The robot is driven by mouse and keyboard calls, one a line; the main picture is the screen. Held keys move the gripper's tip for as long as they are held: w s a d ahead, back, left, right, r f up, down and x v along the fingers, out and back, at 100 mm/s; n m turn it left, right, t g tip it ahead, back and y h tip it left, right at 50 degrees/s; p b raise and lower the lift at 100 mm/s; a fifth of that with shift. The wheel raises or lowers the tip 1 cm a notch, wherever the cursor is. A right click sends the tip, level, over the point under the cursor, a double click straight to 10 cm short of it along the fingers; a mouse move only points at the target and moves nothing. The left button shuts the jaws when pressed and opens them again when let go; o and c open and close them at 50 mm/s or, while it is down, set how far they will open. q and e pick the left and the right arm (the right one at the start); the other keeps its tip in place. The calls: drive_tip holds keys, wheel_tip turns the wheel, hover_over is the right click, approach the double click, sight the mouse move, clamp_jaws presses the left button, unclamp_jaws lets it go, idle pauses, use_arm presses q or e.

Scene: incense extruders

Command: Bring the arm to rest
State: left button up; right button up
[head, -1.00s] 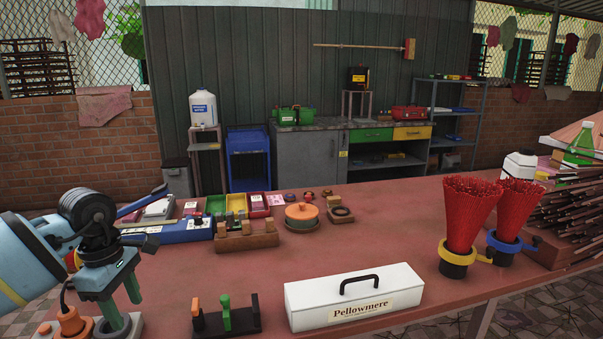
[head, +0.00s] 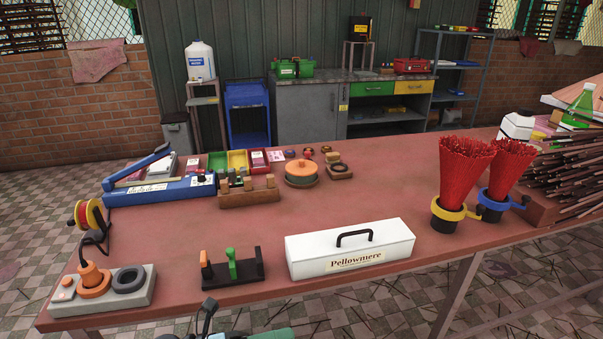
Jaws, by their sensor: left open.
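My left gripper (head: 208,323) shows only in part at the bottom edge of the head view, below the table's front edge. It is open, and I see nothing held in it; most of it is cut off by the frame. A teal part of my arm shows beside it. My right gripper is not in view. The red-brown table (head: 390,201) is clear of my arms. A grey block (head: 146,296) with an orange plug (head: 93,279) and a dark ring (head: 129,279) sits at its front left corner.
A small dark rack (head: 247,271) with orange and green handles and a white Pellowmere box (head: 350,248) stand near the front edge. A blue sealer (head: 160,190) is at the left. Red stick bundles (head: 462,175) stand at the right. The table's middle is clear.

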use_arm(q)
drive_tip(key=s+a+f+n+t+y+p, duration=0.1)
drive_tip(key=s+a+f+n+t+y, duration=0.4)
drive_tip(key=n, duration=0.9)
drive_tip(key=s+a+f+n+t+y+p, duration=0.1)
drive_tip(key=s+a+f+n+t+y, duration=0.2)
drive_tip(key=a+f+n+t+y, duration=0.75)
drive_tip(key=s+f+n+g, duration=0.3)
drive_tip(key=s+n+g, duration=0.2)
drive_tip(key=s, duration=0.3)
drive_tip(key=s+f+n+g+y+p, duration=0.1)
drive_tip(key=s+f+n+g, duration=0.2)
drive_tip(key=s+n+g, duration=0.2)
drive_tip(key=s+n, duration=0.2)
drive_tip(key=s, duration=0.2)
drive_tip(key=shift+s+a+f+n+g, duration=0.15)
drive_tip(key=shift+a+f+n+g, duration=0.15)
drive_tip(key=shift+n+g, duration=0.05)
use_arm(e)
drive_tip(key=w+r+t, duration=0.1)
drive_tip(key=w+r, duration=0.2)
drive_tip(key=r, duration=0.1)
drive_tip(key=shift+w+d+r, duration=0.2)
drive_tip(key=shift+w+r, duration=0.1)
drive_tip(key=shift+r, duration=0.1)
use_arm(q)
drive_tip(key=shift+y, duration=0.25)
